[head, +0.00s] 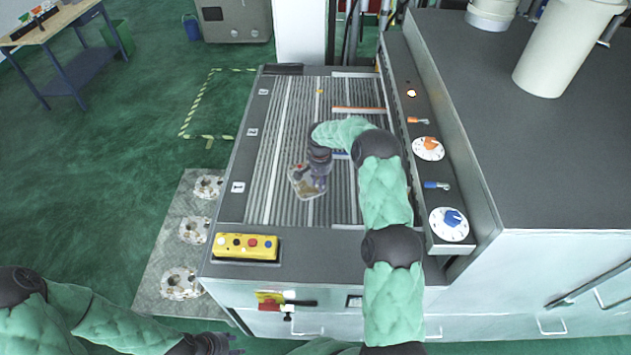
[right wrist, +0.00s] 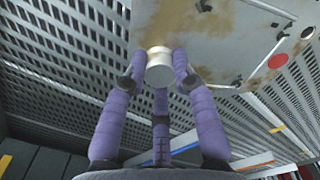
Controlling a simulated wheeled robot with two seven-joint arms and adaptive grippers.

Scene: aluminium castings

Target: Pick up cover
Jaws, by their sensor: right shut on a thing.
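The cover (head: 302,187) is a pale, roughly square metal plate with brown stains, over the slatted bed of the grey machine. In the right wrist view the cover (right wrist: 215,35) fills the top, with a short round cream boss (right wrist: 158,72) sticking out of it. My right gripper (head: 318,183) reaches down onto it, and its purple fingers are closed around the boss. I cannot tell whether the cover touches the slats. My left gripper (head: 215,344) is low at the bottom edge, away from the cover, and its finger opening is unclear.
A yellow button box (head: 246,247) sits at the machine's front left. A raised panel with dials (head: 428,148) borders the bed on the right. Several round castings (head: 181,283) lie on a metal plate at left. Slats left of the cover are clear.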

